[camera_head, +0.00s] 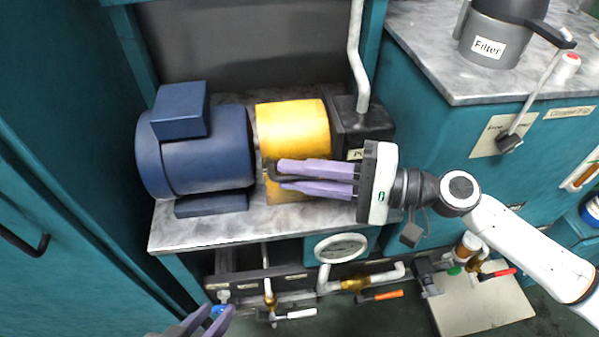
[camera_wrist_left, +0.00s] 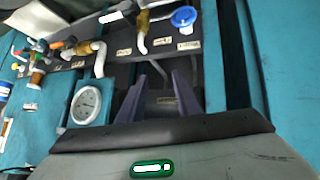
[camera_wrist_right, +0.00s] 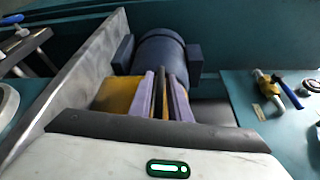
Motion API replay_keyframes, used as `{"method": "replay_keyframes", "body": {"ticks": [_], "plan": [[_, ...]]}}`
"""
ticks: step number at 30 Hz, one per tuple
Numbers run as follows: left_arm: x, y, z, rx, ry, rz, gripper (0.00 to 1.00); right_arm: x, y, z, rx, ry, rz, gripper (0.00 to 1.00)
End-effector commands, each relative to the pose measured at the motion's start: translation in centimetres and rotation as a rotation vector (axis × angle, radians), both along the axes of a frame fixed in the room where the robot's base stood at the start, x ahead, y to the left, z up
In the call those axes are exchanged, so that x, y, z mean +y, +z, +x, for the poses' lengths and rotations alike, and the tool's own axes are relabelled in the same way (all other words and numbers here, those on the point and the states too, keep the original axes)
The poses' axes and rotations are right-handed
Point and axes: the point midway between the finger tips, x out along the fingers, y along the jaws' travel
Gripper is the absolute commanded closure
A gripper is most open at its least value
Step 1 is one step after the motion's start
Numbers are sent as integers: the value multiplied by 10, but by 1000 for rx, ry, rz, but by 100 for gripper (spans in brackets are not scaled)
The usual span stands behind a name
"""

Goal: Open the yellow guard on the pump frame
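The yellow guard (camera_head: 293,122) is a rounded cover between the blue motor (camera_head: 205,148) and the dark pump block (camera_head: 362,122) on the grey bench top. It appears to sit down in place. My right gripper (camera_head: 280,174) reaches in from the right across the guard's front. A dark handle-like bar lies between its purple fingers. The right wrist view shows the guard (camera_wrist_right: 117,95) and the same bar between the fingers (camera_wrist_right: 162,75). Whether the fingers press on the bar is unclear. My left gripper (camera_head: 207,320) is low at the bottom edge, its fingers (camera_wrist_left: 158,80) apart and empty.
A pressure gauge (camera_head: 341,249) and valves with pipes (camera_head: 354,284) sit below the bench front. At right, a grey counter (camera_head: 437,62) carries a filter pot (camera_head: 489,42). A teal cabinet (camera_head: 60,150) stands at left.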

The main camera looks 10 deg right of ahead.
Motion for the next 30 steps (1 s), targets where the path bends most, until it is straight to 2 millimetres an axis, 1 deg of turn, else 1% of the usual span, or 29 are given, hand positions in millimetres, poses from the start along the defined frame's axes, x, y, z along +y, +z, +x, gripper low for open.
{"method": "replay_keyframes", "body": {"ticks": [1, 2, 3, 11, 13, 16, 21, 30], "plan": [[0, 0, 0, 0, 0, 0, 69, 0, 0, 0, 0, 0, 0, 92], [0, 0, 0, 0, 1, -1, 69, 0, 0, 0, 0, 0, 0, 97], [0, 0, 0, 0, 1, -1, 69, 0, 0, 0, 0, 0, 0, 100], [0, 3, 0, -1, 2, 0, 69, 0, 2, 0, 4, 0, -1, 100], [1, 9, 1, -7, 4, 1, 69, -1, 7, 1, 15, 0, 0, 100], [9, 15, -7, -11, 25, 11, 69, -1, 17, 2, 48, -1, -1, 100], [18, 33, -12, -37, 44, 29, 69, -1, 33, 6, 124, -1, 0, 100], [25, 53, -13, -23, 22, 81, 69, -1, 56, 15, 242, -2, 1, 100]]}}
